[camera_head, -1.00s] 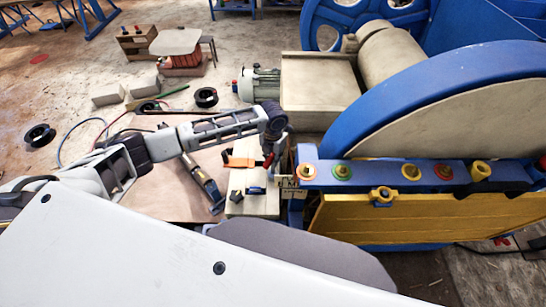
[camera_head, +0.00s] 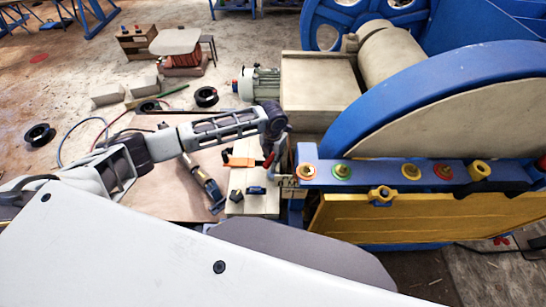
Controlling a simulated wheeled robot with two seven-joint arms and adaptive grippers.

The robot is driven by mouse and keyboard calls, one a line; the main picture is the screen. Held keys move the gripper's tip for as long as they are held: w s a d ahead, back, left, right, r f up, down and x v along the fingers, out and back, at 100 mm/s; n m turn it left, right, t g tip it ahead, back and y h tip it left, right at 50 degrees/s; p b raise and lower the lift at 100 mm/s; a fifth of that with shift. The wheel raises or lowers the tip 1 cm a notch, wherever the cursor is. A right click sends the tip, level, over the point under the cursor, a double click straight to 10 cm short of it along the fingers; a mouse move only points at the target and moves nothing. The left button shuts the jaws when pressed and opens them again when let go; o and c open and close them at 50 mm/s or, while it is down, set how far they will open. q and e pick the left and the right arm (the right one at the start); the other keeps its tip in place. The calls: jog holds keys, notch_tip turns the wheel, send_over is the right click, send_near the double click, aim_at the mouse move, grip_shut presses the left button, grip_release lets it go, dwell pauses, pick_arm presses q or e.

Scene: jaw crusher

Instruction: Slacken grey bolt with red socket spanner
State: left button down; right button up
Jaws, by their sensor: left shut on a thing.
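My left arm reaches in from the left, and my left gripper (camera_head: 277,152) points down beside the left end of the blue beam. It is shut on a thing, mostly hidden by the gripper. A small red part (camera_head: 269,161) shows at its fingers and looks like the red socket spanner. I cannot tell which bolt is the grey one. My right gripper is not in view.
A pale bench (camera_head: 251,206) below the gripper holds an orange tool (camera_head: 238,160) and small dark pieces. A power tool (camera_head: 209,187) lies left of it. The big blue flywheel (camera_head: 370,100) and yellow panel (camera_head: 440,215) close off the right.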

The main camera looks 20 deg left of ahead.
pick_arm(q)
jog(key=shift+f, duration=0.1)
dwell(0.4)
jog(key=shift+n+p, duration=0.5)
jog(key=shift+p, duration=0.05)
jog(key=shift+s+n+p, duration=0.1)
jog(key=shift+n+p, duration=1.95)
jog(key=shift+n, duration=0.95)
jog(key=shift+f, duration=0.1)
jog(key=shift+n, duration=3.5)
